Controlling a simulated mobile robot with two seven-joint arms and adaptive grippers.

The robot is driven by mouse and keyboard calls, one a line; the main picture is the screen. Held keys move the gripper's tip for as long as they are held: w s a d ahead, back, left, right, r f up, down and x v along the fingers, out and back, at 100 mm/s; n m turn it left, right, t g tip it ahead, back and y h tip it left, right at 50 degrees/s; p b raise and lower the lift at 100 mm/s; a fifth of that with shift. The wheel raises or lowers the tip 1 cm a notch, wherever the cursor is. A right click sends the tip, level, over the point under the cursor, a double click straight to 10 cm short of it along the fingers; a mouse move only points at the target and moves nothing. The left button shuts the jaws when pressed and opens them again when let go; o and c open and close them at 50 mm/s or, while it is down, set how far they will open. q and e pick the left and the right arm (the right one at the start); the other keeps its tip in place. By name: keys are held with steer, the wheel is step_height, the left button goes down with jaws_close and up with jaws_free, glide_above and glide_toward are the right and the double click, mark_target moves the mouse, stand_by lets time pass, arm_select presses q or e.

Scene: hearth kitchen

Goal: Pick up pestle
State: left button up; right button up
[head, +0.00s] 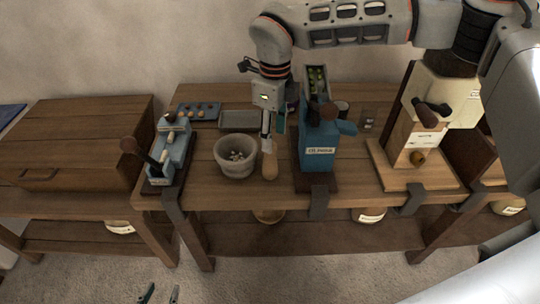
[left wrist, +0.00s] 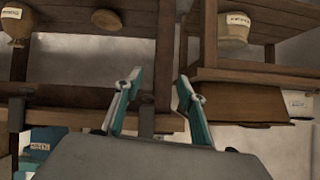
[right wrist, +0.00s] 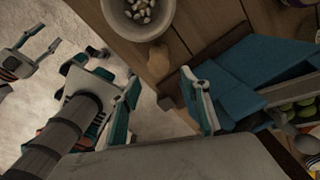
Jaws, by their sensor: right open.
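The wooden pestle (head: 269,164) is on the workbench, just right of the grey stone mortar (head: 237,156). In the right wrist view the pestle (right wrist: 158,62) shows beyond and between the fingertips, with the mortar (right wrist: 138,20) above it. My right gripper (head: 268,138) points down directly over the pestle and is open; whether a finger touches it I cannot tell. My left gripper (head: 159,294) is low, in front of the bench, open and empty. It also shows in the left wrist view (left wrist: 159,78). The mortar holds several small pale pieces.
A blue machine (head: 317,145) stands close to the right of the pestle. A smaller blue device (head: 170,150) is left of the mortar, a grey tray (head: 238,120) behind it. A wooden grinder (head: 420,130) stands further right.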

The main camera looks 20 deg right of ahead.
mark_target(270, 160)
step_height(270, 160, down, 3)
steer(key=shift+a+r, duration=0.1)
steer(key=shift+r, duration=0.1)
steer(key=shift+w+a+f+p, duration=0.15)
steer(key=shift+w+f, duration=0.05)
steer(key=shift+f, duration=1.1)
steer(key=shift+w+a+f+p, duration=0.15)
steer(key=shift+f, duration=1.15)
jaws_close()
